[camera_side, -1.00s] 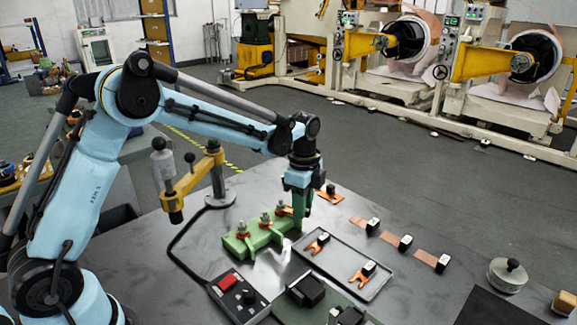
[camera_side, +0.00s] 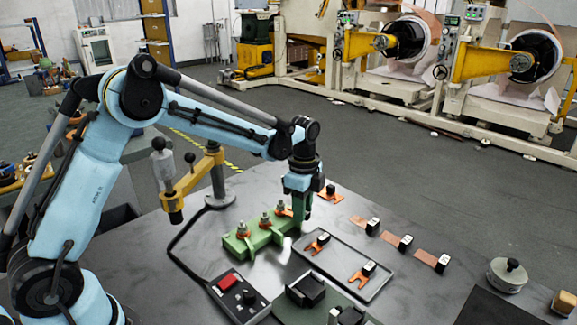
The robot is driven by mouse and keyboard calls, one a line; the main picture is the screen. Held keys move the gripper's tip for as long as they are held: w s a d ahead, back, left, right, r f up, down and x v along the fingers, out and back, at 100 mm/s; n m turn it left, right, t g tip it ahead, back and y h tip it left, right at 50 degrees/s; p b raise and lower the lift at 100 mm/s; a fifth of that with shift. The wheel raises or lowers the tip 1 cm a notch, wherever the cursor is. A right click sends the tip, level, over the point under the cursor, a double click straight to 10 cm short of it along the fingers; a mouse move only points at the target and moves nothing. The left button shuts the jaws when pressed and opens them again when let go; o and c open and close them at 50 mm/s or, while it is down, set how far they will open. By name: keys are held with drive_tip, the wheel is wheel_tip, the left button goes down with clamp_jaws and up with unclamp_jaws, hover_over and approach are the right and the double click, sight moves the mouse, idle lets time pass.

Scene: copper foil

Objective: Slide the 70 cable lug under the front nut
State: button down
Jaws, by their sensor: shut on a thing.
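A green block (camera_side: 250,242) carries several upright bolts with nuts; one nut (camera_side: 243,229) is at its left end and another (camera_side: 265,220) is in the middle. Orange copper shows beneath the nuts. My gripper (camera_side: 302,213) points down beside the block's right end, shut on a cable lug. An orange lug part (camera_side: 285,211) shows just left of the fingers, close to the right-end bolt; how far it sits under that nut is too small to tell. The size marking cannot be read, and most of the held lug is hidden.
A dark tray (camera_side: 338,265) holds two orange lugs with black holders. Another lug (camera_side: 329,194) lies behind my gripper. Copper strips with black blocks (camera_side: 403,243) lie to the right. A yellow post clamp (camera_side: 190,186) and a control box (camera_side: 238,297) stand near the block.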

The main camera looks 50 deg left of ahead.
drive_tip(key=shift+s+a, duration=0.2)
drive_tip(key=shift+a, duration=0.4)
drive_tip(key=shift+s+a, duration=0.15)
drive_tip(key=shift+a, duration=0.4)
idle(1.4)
drive_tip(key=shift+f, duration=0.15)
idle(0.6)
drive_tip(key=c, duration=1.2)
unclamp_jaws()
drive_tip(key=shift+r, duration=1.5)
drive_tip(key=o, duration=0.6)
